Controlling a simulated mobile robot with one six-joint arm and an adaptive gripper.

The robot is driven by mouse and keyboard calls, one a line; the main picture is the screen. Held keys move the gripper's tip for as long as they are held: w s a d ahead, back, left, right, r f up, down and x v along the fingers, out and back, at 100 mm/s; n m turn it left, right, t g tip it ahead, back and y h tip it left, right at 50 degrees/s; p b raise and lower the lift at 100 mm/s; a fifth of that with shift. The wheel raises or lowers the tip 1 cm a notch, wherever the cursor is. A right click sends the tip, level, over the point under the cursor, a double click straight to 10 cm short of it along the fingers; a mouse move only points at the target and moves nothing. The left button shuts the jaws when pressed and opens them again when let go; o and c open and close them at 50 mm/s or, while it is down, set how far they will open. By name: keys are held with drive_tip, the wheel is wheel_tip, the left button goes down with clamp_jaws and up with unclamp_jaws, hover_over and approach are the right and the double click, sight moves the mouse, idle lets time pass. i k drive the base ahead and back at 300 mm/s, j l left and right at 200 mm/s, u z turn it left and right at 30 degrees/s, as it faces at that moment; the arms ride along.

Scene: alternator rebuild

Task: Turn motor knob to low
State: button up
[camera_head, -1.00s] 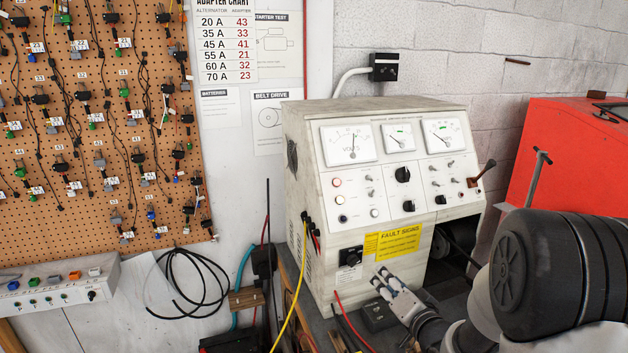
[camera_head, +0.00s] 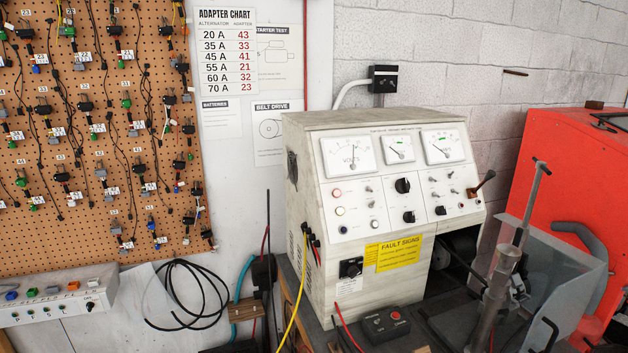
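The test bench (camera_head: 300,195) is a worn white cabinet with a sloped front panel. Its panel carries a larger black knob (camera_head: 402,185), with two smaller black knobs (camera_head: 409,217) and (camera_head: 440,210) below it. Another black knob (camera_head: 351,267) sits on a dark plate low on the front, left of the yellow fault signs label (camera_head: 399,253). The lettering by these knobs is too small to read, so I cannot tell which is the motor knob or its setting. My gripper and arm are out of view.
A black control box (camera_head: 386,323) lies before the bench. A clamp post with a T-handle (camera_head: 522,205) and a clear guard (camera_head: 565,275) stand at the right, near a red cabinet (camera_head: 545,140). Yellow (camera_head: 300,285) and red cables hang at the bench's left front.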

sight(408, 217)
drive_tip(key=l+u, duration=0.1)
drive_tip(key=l, duration=0.3)
drive_tip(key=k+l, duration=0.15)
drive_tip(key=l, duration=0.25)
drive_tip(key=k+l+u, duration=0.15)
drive_tip(key=l, duration=0.2)
drive_tip(key=i+l, duration=0.2)
drive_tip(key=i, duration=0.35)
